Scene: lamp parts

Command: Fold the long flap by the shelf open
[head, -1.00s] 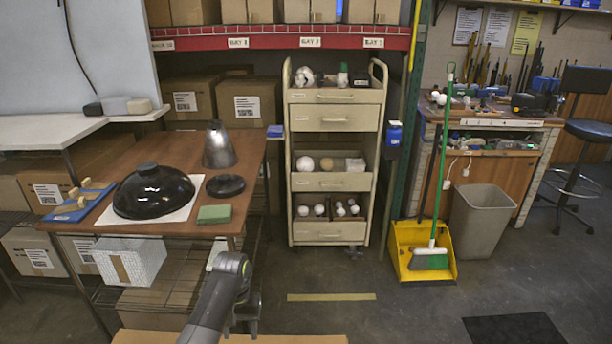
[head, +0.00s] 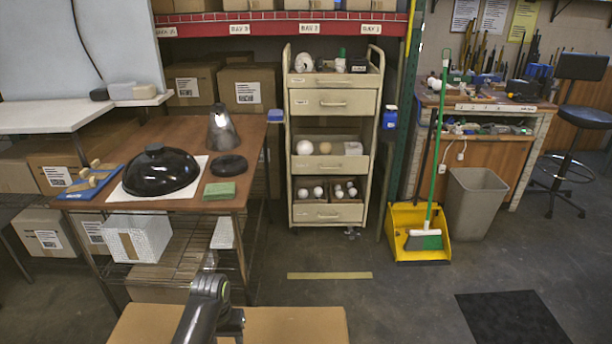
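A tan cardboard surface, seemingly the top of a box (head: 285,325), shows at the bottom edge, in front of the wire-shelf table. Only its far part is in view. I cannot tell which flaps are folded or open. My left arm comes up from the bottom edge over the left half of this cardboard. Its dark joint stands above the far edge, and a darker part hangs down on its right. The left gripper's fingertips cannot be made out. My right gripper is not in view.
A brown table (head: 255,160) with wire shelving (head: 180,262) stands behind the cardboard. It bears a black dome (head: 160,175), a metal cone (head: 222,128) and a green block (head: 219,192). A beige drawer cart (head: 333,103) stands farther right.

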